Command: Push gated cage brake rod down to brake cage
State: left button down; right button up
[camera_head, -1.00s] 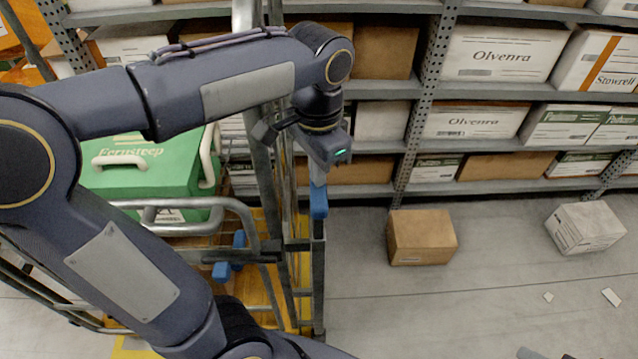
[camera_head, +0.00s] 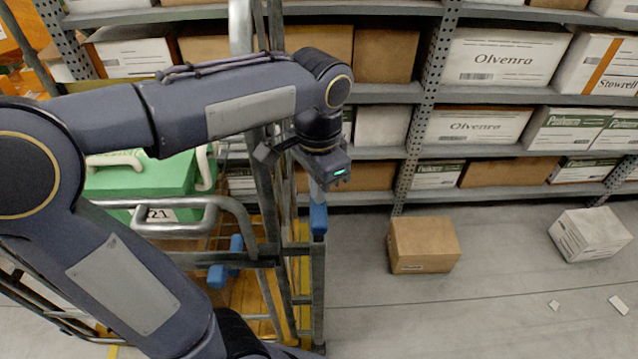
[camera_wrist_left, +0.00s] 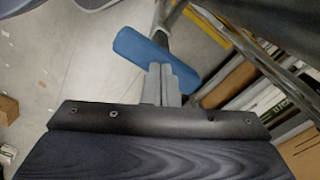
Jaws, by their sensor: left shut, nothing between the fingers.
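The gated cage (camera_head: 265,250) is a grey metal frame with a yellow base, left of centre in the head view. A rod with a blue end (camera_head: 318,218) stands upright at its right corner post. My left gripper (camera_head: 319,193) points down right above this blue end, fingers shut and empty. In the left wrist view the shut fingers (camera_wrist_left: 163,85) reach the blue end (camera_wrist_left: 150,55), and they appear to touch it. Other blue parts (camera_head: 228,262) sit lower on the cage to the left. My right gripper is not in view.
A green box (camera_head: 140,180) is inside the cage. Shelves of cartons (camera_head: 480,125) run along the back. A brown carton (camera_head: 423,245) and a white carton (camera_head: 588,233) lie on the floor to the right. The floor between the cage and the brown carton is clear.

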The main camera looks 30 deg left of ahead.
pick_arm(q)
jog(key=shift+f, duration=0.45)
notch_tip(320, 180, up, 7)
jog(key=p, duration=0.6)
jog(key=shift+r, duration=0.2)
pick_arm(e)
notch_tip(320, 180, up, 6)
pick_arm(q)
jog(key=shift+f, duration=0.1)
